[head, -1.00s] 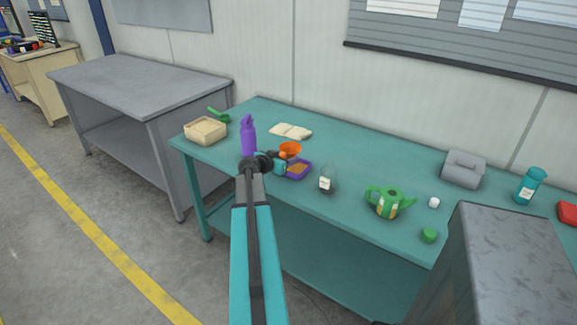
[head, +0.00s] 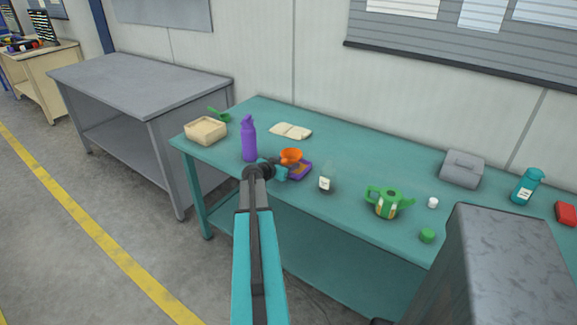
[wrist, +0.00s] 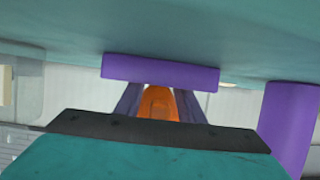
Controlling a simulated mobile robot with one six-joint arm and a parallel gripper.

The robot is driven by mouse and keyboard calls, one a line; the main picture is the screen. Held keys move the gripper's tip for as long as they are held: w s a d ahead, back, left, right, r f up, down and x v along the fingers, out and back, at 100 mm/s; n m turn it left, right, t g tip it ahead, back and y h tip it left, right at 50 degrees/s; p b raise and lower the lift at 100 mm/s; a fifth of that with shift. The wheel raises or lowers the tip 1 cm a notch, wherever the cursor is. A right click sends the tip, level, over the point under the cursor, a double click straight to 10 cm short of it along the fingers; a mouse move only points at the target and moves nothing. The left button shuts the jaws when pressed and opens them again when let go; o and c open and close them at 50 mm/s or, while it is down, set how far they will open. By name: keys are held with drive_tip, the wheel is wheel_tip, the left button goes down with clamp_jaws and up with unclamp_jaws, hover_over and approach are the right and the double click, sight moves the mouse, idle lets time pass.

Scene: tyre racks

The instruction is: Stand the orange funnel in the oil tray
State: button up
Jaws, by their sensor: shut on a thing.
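The orange funnel (head: 291,155) is in my gripper (head: 283,169), wide end up in the head view. In the wrist view its orange body (wrist: 158,103) shows between the two dark fingers, which are shut on it. The oil tray (head: 307,169), shallow with purple walls and a brownish inside, lies on the teal bench. The funnel overlaps the tray's left part in the head view. The tray's purple wall (wrist: 160,72) is just ahead of the fingertips in the wrist view. The funnel's lower end is hidden, so I cannot tell whether it touches the tray.
A purple bottle (head: 249,140) stands left of the gripper. An open book (head: 291,131) lies behind. A beige basket (head: 206,131) is at the bench's left end.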

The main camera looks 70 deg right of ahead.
drive_tip(key=shift+f, duration=0.15)
drive_tip(key=o, duration=1.1)
drive_tip(key=shift+r, duration=0.2)
drive_tip(key=shift+w+a+r, duration=0.1)
drive_tip(key=shift+a, duration=0.45)
drive_tip(key=b+v, duration=0.2)
drive_tip(key=v, duration=0.9)
drive_tip(key=shift+d+b, duration=0.1)
drive_tip(key=shift+b, duration=0.25)
